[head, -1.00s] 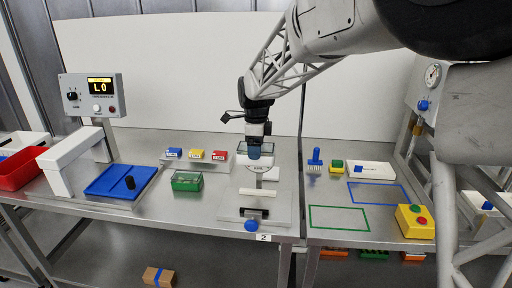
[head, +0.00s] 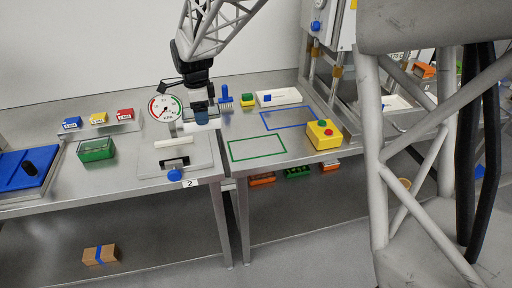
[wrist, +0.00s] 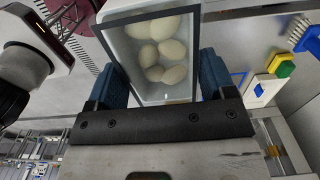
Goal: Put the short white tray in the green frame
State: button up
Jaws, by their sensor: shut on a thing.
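My gripper (head: 200,112) is shut on a white tray (head: 207,125), which it holds above the bench, just right of the round dial gauge. In the wrist view my gripper (wrist: 162,76) has a blue finger on each side of this tray (wrist: 118,45). The tray has a dark rim and holds several pale, rounded pieces. The green frame (head: 257,147) is a bare outline on the bench, to the right of and nearer than the gripper. Nothing lies inside it.
The dial gauge (head: 167,108) stands behind the plate (head: 150,163) at station 2. A blue frame (head: 287,118), a flat white item with a blue part (head: 278,97) and a yellow button box (head: 323,135) are to the right. A green box (head: 96,149) is at left.

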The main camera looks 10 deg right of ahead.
jog(key=s+d+f, duration=0.5)
jog(key=s+d, duration=0.2)
jog(key=d, duration=0.2)
jog(key=s+d+f, duration=0.5)
jog(key=s+d, duration=0.2)
jog(key=d, duration=0.1)
jog(key=shift+d, duration=0.35)
jog(key=shift+w, duration=0.2)
jog(key=w, duration=0.5)
jog(key=w+f, duration=0.1)
jog(key=w, duration=0.9)
jog(key=shift+w+d+f, duration=0.15)
jog(key=shift+w+f, duration=0.1)
jog(key=shift+w, duration=0.15)
jog(key=shift+f, duration=1.75)
jog(key=shift+f, duration=0.15)
